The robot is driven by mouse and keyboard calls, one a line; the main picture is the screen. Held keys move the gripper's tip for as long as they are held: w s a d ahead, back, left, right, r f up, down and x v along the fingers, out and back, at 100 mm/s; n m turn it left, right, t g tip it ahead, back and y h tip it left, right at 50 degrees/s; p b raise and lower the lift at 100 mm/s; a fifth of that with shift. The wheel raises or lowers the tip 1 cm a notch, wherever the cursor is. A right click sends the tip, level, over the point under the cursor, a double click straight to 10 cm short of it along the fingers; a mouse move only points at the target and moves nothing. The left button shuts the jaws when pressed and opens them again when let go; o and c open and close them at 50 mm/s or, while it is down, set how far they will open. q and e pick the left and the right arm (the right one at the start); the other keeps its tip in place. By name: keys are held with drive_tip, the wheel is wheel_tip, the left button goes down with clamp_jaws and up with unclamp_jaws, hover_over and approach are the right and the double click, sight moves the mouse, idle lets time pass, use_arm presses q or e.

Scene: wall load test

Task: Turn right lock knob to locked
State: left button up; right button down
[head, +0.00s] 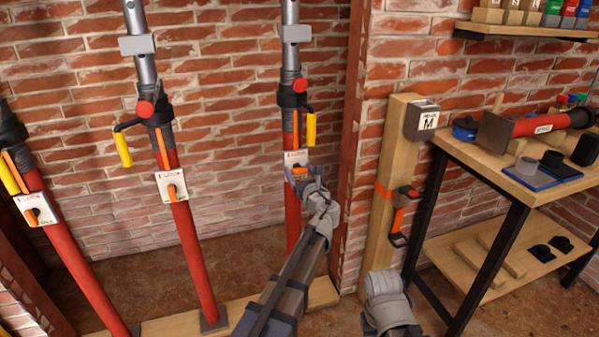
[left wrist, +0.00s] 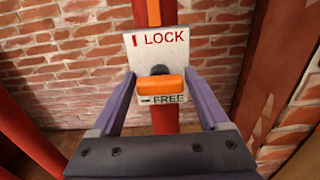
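The right lock knob (head: 300,171) is an orange bar on a white plate (head: 296,157) on the right red prop (head: 293,218). In the left wrist view the knob (left wrist: 160,87) lies crosswise, with LOCK printed above it and FREE below it. My left gripper (head: 298,178) is at this plate. In the left wrist view its two purple fingers (left wrist: 160,84) stand on either side of the knob, close to its ends. Small gaps seem to show, so it looks open. Part of my right arm shows low in the head view, but I cannot make out its gripper fingers.
Two more red props stand left, with lock plates (head: 172,186) (head: 35,209) and yellow handles. A yellow handle (head: 310,124) hangs above the right plate. A wooden post (head: 386,180) and a workbench (head: 470,150) stand right. Brick wall is behind.

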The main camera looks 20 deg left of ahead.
use_arm(q)
drive_tip(key=c, duration=1.1)
drive_tip(key=shift+o, duration=0.2)
drive_tip(key=shift+n, duration=0.3)
drive_tip(key=n, duration=0.8)
drive_tip(key=shift+n, duration=0.3)
drive_tip(key=n, duration=0.8)
drive_tip(key=shift+n, duration=0.5)
